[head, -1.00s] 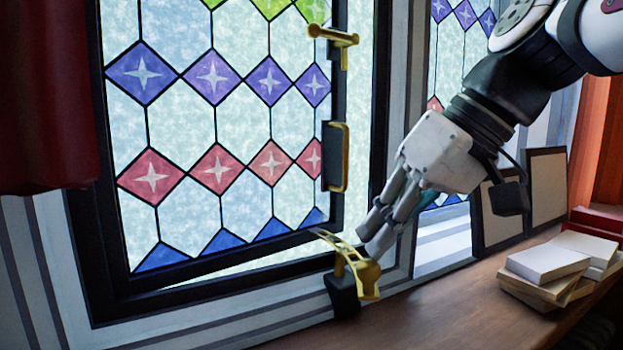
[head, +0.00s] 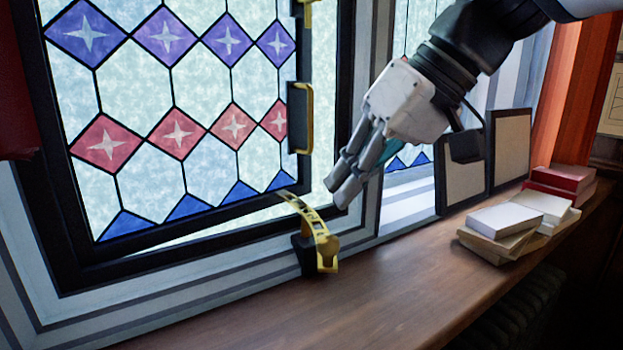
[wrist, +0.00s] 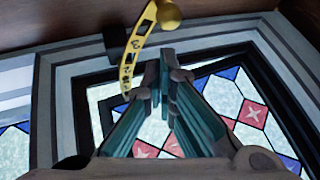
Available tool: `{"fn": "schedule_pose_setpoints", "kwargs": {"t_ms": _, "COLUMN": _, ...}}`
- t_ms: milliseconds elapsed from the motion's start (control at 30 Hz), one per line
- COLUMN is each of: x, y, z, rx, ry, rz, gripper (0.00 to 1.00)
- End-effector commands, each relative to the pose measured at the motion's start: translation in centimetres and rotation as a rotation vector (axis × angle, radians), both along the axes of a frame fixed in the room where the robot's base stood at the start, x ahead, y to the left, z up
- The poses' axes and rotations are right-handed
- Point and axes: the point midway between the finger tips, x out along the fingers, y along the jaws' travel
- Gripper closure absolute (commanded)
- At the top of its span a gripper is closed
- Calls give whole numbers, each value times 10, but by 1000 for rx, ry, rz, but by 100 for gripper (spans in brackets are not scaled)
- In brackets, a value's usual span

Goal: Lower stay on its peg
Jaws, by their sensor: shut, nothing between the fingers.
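The brass stay (head: 319,228) is a curved, holed bar at the foot of the leaded window (head: 190,130). Its near end lies over the black peg block (head: 302,257) on the sill, and its far end reaches the sash. I cannot tell whether a hole sits around the peg, which the bar hides. My gripper (head: 337,192) is shut and empty, just above and right of the stay, apart from it. In the wrist view the stay (wrist: 143,48) with its round knob (wrist: 168,14) lies beyond and left of my closed fingertips (wrist: 165,65).
The wooden sill (head: 400,270) is clear between the stay and a stack of books (head: 505,225) at right. Two framed panels (head: 462,170) lean on the wall behind. A brass handle (head: 302,118) stands on the sash edge. The sash hangs slightly open.

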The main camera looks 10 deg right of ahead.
Motion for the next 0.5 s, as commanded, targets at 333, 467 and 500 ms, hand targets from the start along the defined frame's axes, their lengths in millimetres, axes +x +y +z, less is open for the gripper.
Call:
{"fn": "schedule_pose_setpoints", "kwargs": {"t_ms": 333, "x": -24, "y": -35, "z": 60, "rx": 3, "ry": -8, "rz": -3, "gripper": 100}}
{"fn": "schedule_pose_setpoints", "kwargs": {"t_ms": 467, "x": -31, "y": -44, "z": 74, "rx": 3, "ry": -6, "rz": -1, "gripper": 100}}
{"fn": "schedule_pose_setpoints", "kwargs": {"t_ms": 500, "x": -32, "y": -46, "z": 77, "rx": 3, "ry": -7, "rz": -2, "gripper": 100}}
